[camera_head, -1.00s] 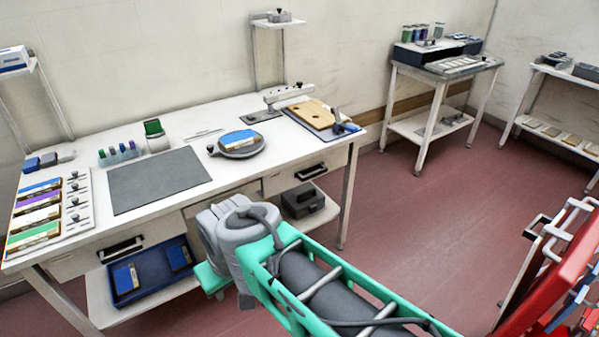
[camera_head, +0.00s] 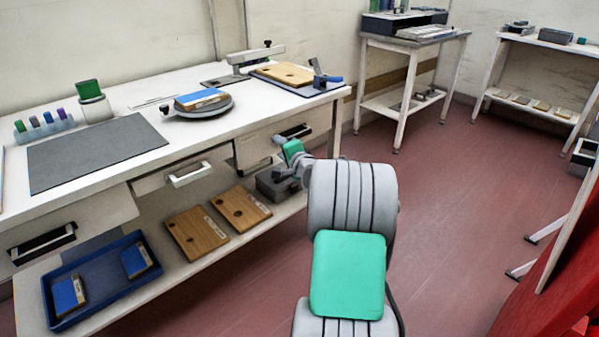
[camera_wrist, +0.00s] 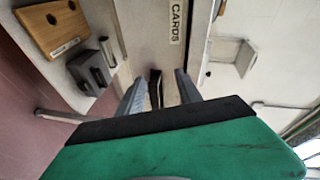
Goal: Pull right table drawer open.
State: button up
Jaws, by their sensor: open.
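The right table drawer (camera_head: 256,150) is in the white workbench's front, in the middle of the head view, and looks shut. Its dark bar handle (camera_head: 296,131) is partly hidden by my gripper. My gripper (camera_head: 279,140) is at the drawer front, small and partly covered by my wrist. In the wrist view my gripper (camera_wrist: 160,80) is open, its two grey fingers pointing at the drawer front. The dark handle (camera_wrist: 155,90) shows between the fingers; I cannot tell whether they touch it. A "CARDS" label (camera_wrist: 178,22) is on the drawer front.
On the lower shelf are a grey box (camera_head: 277,187), wooden boards (camera_head: 196,233) and a blue tray (camera_head: 98,291). A middle drawer handle (camera_head: 188,175) juts out left of my gripper. Red equipment (camera_head: 545,270) stands at right. The floor between is clear.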

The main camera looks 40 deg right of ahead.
aim_at(298, 137)
jog(key=s+d+f+m+t+h+b, duration=0.1)
jog(key=s+d+f+m+h+b, duration=0.2)
jog(key=d, duration=0.6)
jog(key=shift+m, duration=0.5)
jog(key=x, duration=0.5)
jog(key=a+x, duration=0.1)
jog(key=x, duration=0.1)
jog(key=shift+w+d, duration=0.15)
jog(key=shift+w, duration=0.4)
jog(key=shift+c, duration=0.4)
grip_shut()
